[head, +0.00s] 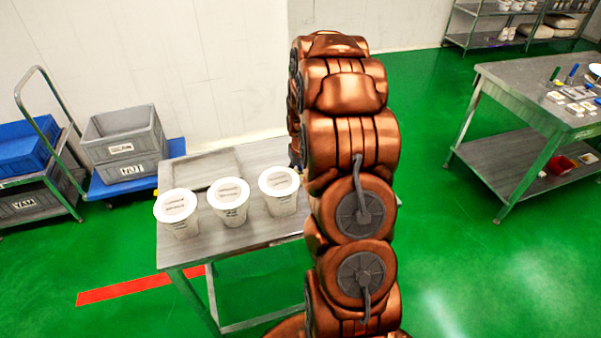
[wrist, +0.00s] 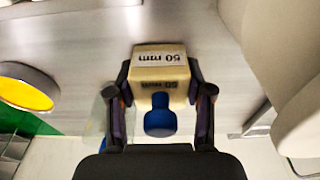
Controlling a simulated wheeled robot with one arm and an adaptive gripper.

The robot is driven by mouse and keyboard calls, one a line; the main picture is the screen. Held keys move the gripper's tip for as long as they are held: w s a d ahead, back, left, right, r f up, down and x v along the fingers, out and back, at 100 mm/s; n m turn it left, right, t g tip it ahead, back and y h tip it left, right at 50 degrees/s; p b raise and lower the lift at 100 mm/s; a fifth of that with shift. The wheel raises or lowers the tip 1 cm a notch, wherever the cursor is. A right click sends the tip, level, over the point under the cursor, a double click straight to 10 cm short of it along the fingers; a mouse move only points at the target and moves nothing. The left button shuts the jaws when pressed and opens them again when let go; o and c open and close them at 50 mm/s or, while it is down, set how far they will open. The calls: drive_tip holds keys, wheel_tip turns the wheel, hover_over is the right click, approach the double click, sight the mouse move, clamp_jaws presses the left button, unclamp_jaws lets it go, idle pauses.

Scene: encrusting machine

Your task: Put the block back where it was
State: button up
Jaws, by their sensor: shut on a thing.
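A pale cream block (wrist: 150,71) labelled "60 mm" sits between the two fingers of my gripper (wrist: 160,84) in the wrist view. The fingers press on its left and right sides. A blue rounded knob (wrist: 160,118) shows at the block's lower face; I cannot tell whether it is part of the block. A grey metal surface (wrist: 85,45) lies beyond the block; I cannot tell whether the block touches it. In the head view my arm hides the gripper and the block.
Three white-lidded cups (head: 230,200) stand on a metal table (head: 215,253), beside a shallow tray (head: 203,168). Grey crates (head: 122,133) stand on a blue trolley at left. Another table (head: 520,85) with small items stands at right. Green floor lies between.

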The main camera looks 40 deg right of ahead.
drive_tip(key=shift+f, duration=0.2)
drive_tip(key=o, duration=1.3)
drive_tip(key=shift+r, duration=0.1)
